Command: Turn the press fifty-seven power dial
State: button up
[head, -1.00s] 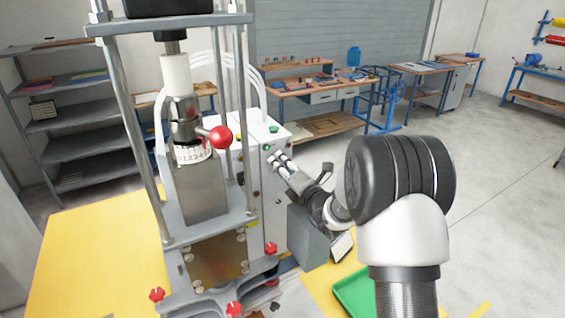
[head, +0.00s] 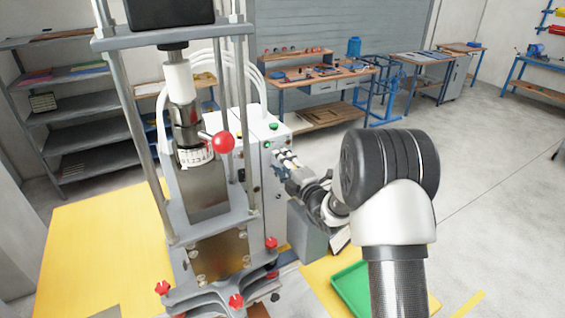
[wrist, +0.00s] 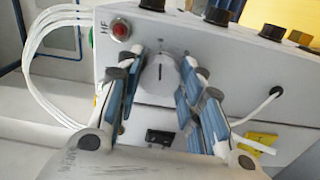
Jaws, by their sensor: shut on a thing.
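The power dial (wrist: 160,78) is a round grey knob with a dark pointer line, on the white panel of the press cabinet (wrist: 240,62). In the wrist view it sits between the two blue-padded fingers of my gripper (wrist: 160,74), which is shut on it. The pointer line stands nearly upright in that picture. In the head view my gripper (head: 286,158) is at the cabinet's right-hand face (head: 267,180), and its fingers hide the dial.
A red lamp (wrist: 121,30) marked HF is beside the dial, and several black knobs (wrist: 272,33) line the panel edge. The press frame (head: 210,228) with a red ball handle (head: 222,142) stands left of my arm. A green tray (head: 352,288) lies below.

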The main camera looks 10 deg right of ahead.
jog(key=shift+r, duration=0.15)
jog(key=o, duration=1.1)
jog(key=shift+c, duration=0.2)
jog(key=v, duration=1.2)
